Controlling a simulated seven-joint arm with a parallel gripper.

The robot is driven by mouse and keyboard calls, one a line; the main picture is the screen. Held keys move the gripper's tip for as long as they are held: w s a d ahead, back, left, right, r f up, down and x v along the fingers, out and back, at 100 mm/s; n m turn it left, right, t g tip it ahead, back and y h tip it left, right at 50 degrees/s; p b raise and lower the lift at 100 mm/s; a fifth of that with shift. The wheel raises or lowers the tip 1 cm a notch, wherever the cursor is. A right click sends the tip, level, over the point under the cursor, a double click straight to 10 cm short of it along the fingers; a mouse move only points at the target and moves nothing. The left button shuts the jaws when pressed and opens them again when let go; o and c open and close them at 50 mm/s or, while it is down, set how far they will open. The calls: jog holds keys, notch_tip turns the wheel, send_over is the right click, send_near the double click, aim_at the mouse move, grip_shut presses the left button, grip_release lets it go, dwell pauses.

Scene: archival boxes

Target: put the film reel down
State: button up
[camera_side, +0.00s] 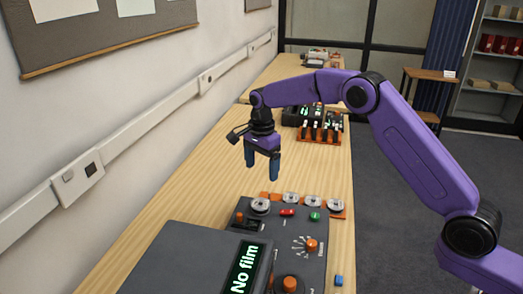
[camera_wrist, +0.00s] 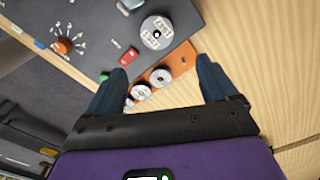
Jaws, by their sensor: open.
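My gripper (camera_side: 261,166) is open and empty, with its blue fingers pointing down above the table. A silver film reel (camera_side: 260,205) lies flat on the dark machine (camera_side: 205,258), at its back left corner, below my gripper in the side view. In the wrist view this reel (camera_wrist: 157,32) lies beyond my open gripper (camera_wrist: 162,66), with pale labels on it. More silver reels (camera_side: 312,202) sit in a row on an orange rack (camera_side: 337,214) behind the machine. In the wrist view the rack (camera_wrist: 182,57) shows between the fingers, and a finger partly hides the row.
The machine has knobs, a red button (camera_side: 287,212), a green button (camera_side: 314,216) and a screen reading "No film" (camera_side: 245,268). A small blue cube (camera_side: 339,280) lies near the table's right edge. Another device (camera_side: 320,127) stands farther back. The table (camera_side: 200,180) left of my gripper is bare.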

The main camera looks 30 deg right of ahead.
notch_tip(320, 180, up, 5)
jog(key=shift+r, duration=0.1)
dwell(0.3)
jog(key=s+a+r+n, duration=0.2)
jog(key=s+n, duration=0.2)
jog(key=s, duration=0.1)
jog(key=s+a+r+n, duration=0.1)
jog(key=s+r+n, duration=0.1)
jog(key=s+n, duration=0.3)
jog(key=s+d+n, duration=0.3)
jog(key=s+n, duration=0.3)
jog(key=s, duration=0.6)
jog(key=s+d+n, duration=0.3)
jog(key=s+n, duration=0.3)
jog(key=s, duration=0.6)
jog(key=shift+s+d+f, duration=0.25)
jog(key=shift+o, duration=0.4)
jog(key=s+d+f+n, duration=0.2)
jog(key=s+d+n, duration=0.4)
jog(key=s, duration=0.4)
jog(key=shift+s+d+f+n, duration=0.15)
jog(key=shift+d+f+n, duration=0.15)
jog(key=shift+d+f, duration=0.15)
